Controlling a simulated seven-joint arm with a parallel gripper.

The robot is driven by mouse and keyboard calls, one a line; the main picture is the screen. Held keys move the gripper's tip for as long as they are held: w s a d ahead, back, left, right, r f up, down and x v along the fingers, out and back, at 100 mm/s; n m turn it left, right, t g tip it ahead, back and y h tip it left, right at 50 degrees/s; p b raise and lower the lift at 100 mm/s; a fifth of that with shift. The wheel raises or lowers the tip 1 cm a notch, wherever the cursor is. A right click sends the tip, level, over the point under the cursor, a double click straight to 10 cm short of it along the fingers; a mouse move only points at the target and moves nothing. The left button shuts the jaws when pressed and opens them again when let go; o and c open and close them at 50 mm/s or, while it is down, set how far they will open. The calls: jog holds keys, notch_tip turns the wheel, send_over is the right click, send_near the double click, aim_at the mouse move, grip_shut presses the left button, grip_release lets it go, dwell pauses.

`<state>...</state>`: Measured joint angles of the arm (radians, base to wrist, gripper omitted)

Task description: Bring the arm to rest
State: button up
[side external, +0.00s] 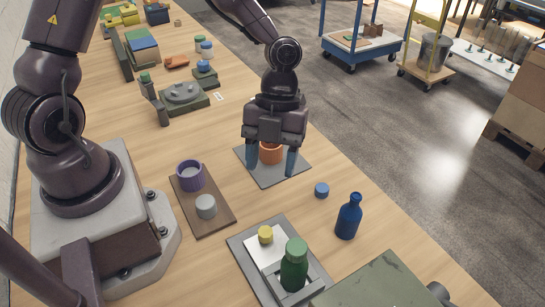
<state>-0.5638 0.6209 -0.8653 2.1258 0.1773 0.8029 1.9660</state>
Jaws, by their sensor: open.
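My gripper (270,160) points down over a grey mat (282,178) near the middle of the table. Its two blue-grey fingers are apart, one on each side of an orange cup-like piece (271,153). The upper part of that piece is hidden behind the gripper body. I cannot tell whether the fingers touch it or the mat. The arm reaches down to it from the back.
A blue bottle (349,217) and blue cap (321,190) stand to the right. A green bottle (294,265) and yellow cap (265,234) are on a grey fixture (240,245) in front. A brown board (222,222) holds a purple cup (190,175) and grey cylinder (206,206).

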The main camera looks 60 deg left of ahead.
jog(key=s+a+r+n+t+y, duration=0.15)
jog(key=a+n, duration=0.25)
jog(key=n, duration=0.5)
jog(key=s+a+r+n+g+y, duration=0.1)
jog(key=s+a+r+n+y, duration=0.2)
jog(key=n, duration=0.5)
jog(key=s+a+r+n+t, duration=0.1)
jog(key=s+r+n+t, duration=0.1)
jog(key=r+n+t, duration=0.2)
jog(key=s+a+r+n+t+h, duration=0.1)
jog(key=r+n+t, duration=0.3)
jog(key=r, duration=0.7)
jog(key=shift+s+a+n, duration=0.6)
jog(key=shift+s+n, duration=0.25)
jog(key=shift+n, duration=0.15)
